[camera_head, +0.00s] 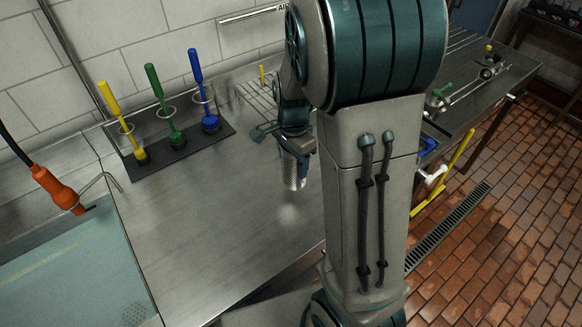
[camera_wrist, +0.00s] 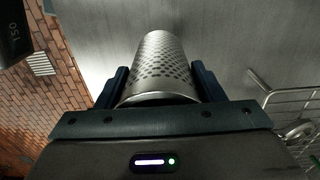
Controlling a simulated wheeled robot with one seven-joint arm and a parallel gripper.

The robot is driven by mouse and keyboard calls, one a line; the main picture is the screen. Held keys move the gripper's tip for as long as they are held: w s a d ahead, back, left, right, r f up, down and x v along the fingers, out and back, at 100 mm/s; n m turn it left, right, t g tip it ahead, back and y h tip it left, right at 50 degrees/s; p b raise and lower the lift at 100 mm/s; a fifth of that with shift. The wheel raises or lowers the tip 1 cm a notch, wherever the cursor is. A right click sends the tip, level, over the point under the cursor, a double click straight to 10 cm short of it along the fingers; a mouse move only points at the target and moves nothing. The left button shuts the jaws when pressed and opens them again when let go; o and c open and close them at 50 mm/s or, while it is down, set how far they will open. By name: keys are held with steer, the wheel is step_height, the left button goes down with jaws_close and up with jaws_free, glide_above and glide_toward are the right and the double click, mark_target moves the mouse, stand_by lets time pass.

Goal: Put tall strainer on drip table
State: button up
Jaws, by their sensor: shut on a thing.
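The tall strainer (camera_head: 293,176) is a perforated steel cylinder hanging below my gripper (camera_head: 284,140) in the head view. In the wrist view my gripper (camera_wrist: 160,84) is shut on the strainer (camera_wrist: 160,60), with one dark finger on each side. The strainer is over a bare steel worktop (camera_head: 245,215); I cannot tell the gap between them. I cannot tell which steel surface is the drip table. My arm hides part of the counter behind it.
A dark rack (camera_head: 185,152) holds yellow, green and blue handled brushes. A water basin (camera_head: 80,270) and an orange-handled tool (camera_head: 57,190) are at left. A steel table with valve parts (camera_head: 490,68) stands at back right. A wire rack (camera_wrist: 290,105) is at right in the wrist view.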

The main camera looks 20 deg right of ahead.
mark_target(292, 171)
steer(key=shift+w+f, duration=0.1)
steer(key=shift+w, duration=0.1)
steer(key=shift+f+p, duration=0.35)
steer(key=shift+f, duration=1.65)
steer(key=shift+f, duration=0.1)
steer(key=shift+f, duration=0.15)
steer(key=o, duration=1.2)
